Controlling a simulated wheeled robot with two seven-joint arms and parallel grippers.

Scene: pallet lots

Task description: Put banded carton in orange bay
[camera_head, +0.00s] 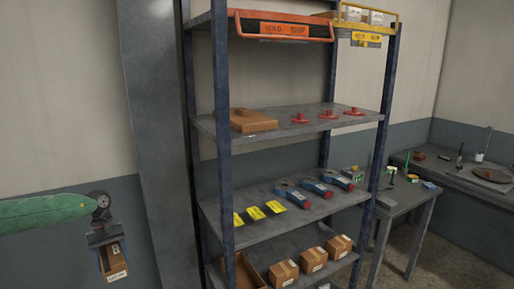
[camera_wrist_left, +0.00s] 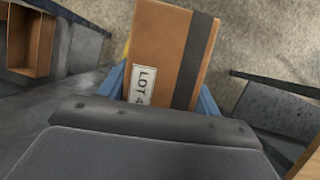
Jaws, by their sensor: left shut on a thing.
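The banded carton (camera_head: 115,266) is a brown box with a white label, hanging low at the left in the head view. In the left wrist view the carton (camera_wrist_left: 160,45) shows a dark band along its right side and a label reading "LOT 4", partly cut off. My left gripper (camera_head: 111,255) is shut on it, with blue fingers on both sides in the wrist view. The orange bay (camera_head: 284,27), with an orange rim and lettered front, is on the rack's top shelf, above and right of the gripper. My right gripper is not in view.
A yellow-framed bay (camera_head: 366,38) holding boxes stands right of the orange bay. The rack's blue post (camera_head: 222,150) and grey column (camera_head: 155,150) stand between carton and shelves. Lower shelves hold red-handled items, blue tools, yellow cards and small cartons (camera_head: 284,272). Workbenches stand at right.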

